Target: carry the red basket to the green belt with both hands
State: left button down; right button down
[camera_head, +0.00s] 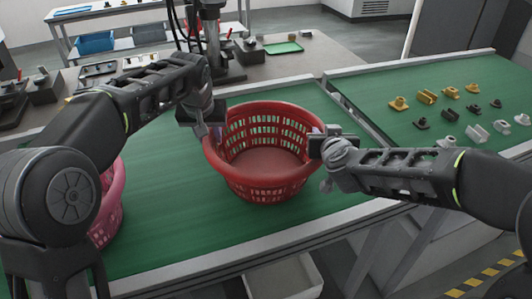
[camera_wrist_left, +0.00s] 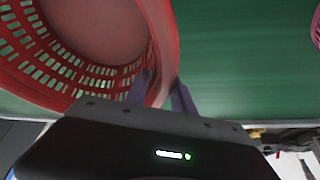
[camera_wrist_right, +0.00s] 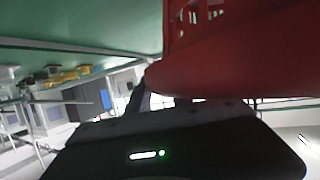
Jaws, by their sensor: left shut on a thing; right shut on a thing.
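The red basket (camera_head: 264,187) is round, slotted and looks empty in the head view. It is upright, at or just above the green belt (camera_head: 170,225); I cannot tell whether its bottom touches. My left gripper (camera_head: 209,130) is shut on its left rim; in the left wrist view the fingers (camera_wrist_left: 160,92) straddle the red wall (camera_wrist_left: 160,30). My right gripper (camera_head: 318,143) is shut on its right rim; in the right wrist view the red wall (camera_wrist_right: 225,60) fills the upper right and hides part of the fingers.
A pink basket (camera_head: 108,205) stands on the belt at left, partly behind my left arm. A second green belt (camera_head: 440,90) at right carries several small metal and brass parts (camera_head: 450,92). A grey bench (camera_head: 300,60) with tools lies behind. The belt in front of the red basket is clear.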

pick_arm(q)
jog(key=shift+a, duration=0.1)
pick_arm(e)
jog(key=shift+d+r, duration=0.1)
jog(key=shift+d, duration=0.05)
